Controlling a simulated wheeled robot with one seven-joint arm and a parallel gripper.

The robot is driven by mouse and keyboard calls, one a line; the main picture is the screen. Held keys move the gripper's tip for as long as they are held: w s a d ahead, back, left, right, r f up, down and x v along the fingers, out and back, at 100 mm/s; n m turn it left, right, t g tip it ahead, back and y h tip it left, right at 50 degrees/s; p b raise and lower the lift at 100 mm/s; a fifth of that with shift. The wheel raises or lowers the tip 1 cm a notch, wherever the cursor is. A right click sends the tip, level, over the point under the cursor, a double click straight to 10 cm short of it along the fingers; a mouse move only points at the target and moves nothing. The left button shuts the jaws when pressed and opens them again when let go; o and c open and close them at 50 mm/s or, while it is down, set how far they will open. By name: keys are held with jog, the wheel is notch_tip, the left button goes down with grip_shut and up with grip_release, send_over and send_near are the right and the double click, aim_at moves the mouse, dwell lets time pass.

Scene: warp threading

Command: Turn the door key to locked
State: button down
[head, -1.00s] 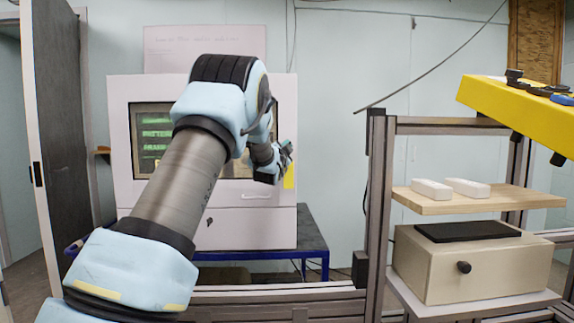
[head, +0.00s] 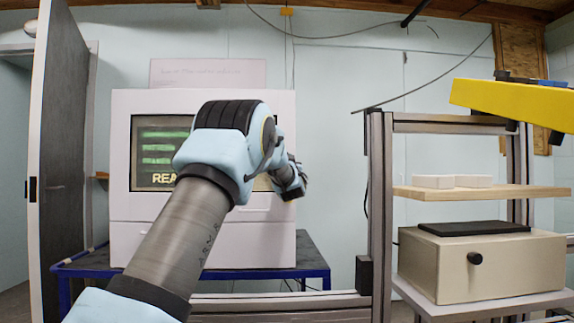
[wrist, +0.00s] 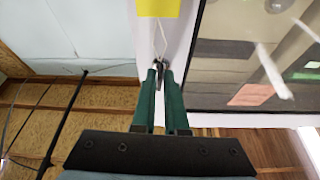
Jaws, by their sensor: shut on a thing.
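My gripper (wrist: 161,72) has two green fingers. In the wrist view they are closed together on a small dark metal key (wrist: 157,64) at the pale edge of the white cabinet. A thin pale string loop (wrist: 163,47) runs from the key to a yellow tag (wrist: 158,8). The fingers cover most of the key, and its turn angle and the lock are hard to make out. In the head view my gripper (head: 297,184) is at the right edge of the white cabinet (head: 240,240), and the key is not visible there.
The cabinet's screen (head: 158,140) shows green lines and large yellow letters, partly behind my arm. The cabinet stands on a blue-framed table (head: 316,272). A metal frame (head: 377,200) with a wooden shelf (head: 480,193) and a beige box (head: 485,265) stands right. A dark door (head: 65,150) is left.

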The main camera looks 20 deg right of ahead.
jog(key=shift+n+y, duration=0.6)
jog(key=shift+n, duration=0.3)
jog(key=c, duration=1)
grip_release()
jog(key=b+v, duration=0.2)
jog(key=v, duration=0.9)
jog(key=shift+f, duration=0.15)
jog(key=shift+w, duration=0.1)
